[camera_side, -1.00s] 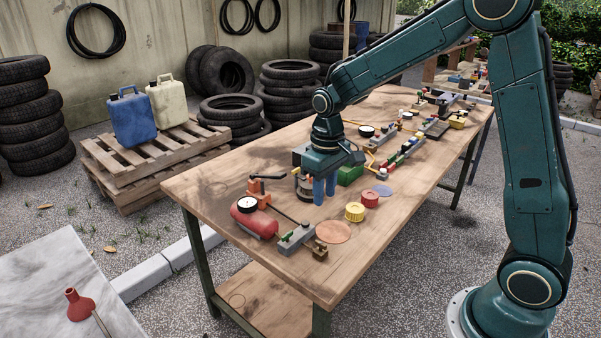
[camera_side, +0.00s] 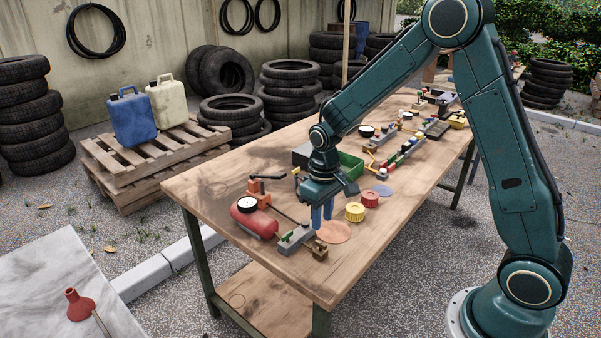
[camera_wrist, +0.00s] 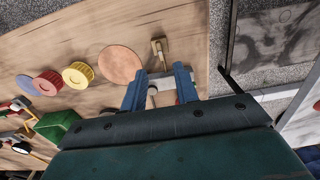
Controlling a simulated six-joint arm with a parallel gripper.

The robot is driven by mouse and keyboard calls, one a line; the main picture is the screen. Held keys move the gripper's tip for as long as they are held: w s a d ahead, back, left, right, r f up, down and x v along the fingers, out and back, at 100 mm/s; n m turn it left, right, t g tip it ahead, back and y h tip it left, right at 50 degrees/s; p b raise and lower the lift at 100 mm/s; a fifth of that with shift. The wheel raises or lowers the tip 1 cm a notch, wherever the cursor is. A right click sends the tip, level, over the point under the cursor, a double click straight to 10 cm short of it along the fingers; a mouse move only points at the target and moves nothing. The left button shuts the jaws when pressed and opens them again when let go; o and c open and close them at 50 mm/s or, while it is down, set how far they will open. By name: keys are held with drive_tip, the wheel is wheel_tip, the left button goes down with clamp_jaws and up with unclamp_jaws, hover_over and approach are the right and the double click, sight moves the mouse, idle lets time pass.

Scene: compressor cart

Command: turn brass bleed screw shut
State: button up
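A small brass fitting (camera_side: 320,250) stands at the near end of a grey block (camera_side: 294,239) on the bench. I take it for the bleed screw, but its exact shape is too small to tell. In the wrist view the brass piece (camera_wrist: 160,48) lies just beyond my fingertips. My gripper (camera_side: 322,218) points down over the bench, above the grey block's side and near the flat orange disc (camera_side: 334,232). Its blue fingers (camera_wrist: 160,80) are apart with part of the grey block visible between them. They are not closed on the brass piece.
A red tank (camera_side: 253,220) with a gauge and an orange pump (camera_side: 260,190) stand to the left. Yellow cap (camera_side: 355,212), red cap (camera_side: 370,198) and green box (camera_side: 349,166) are behind right. The bench's front corner is clear.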

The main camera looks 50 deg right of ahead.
sight(321, 243)
drive_tip(key=shift+f, duration=3.6)
drive_tip(key=shift+c, duration=0.4)
clamp_jaws()
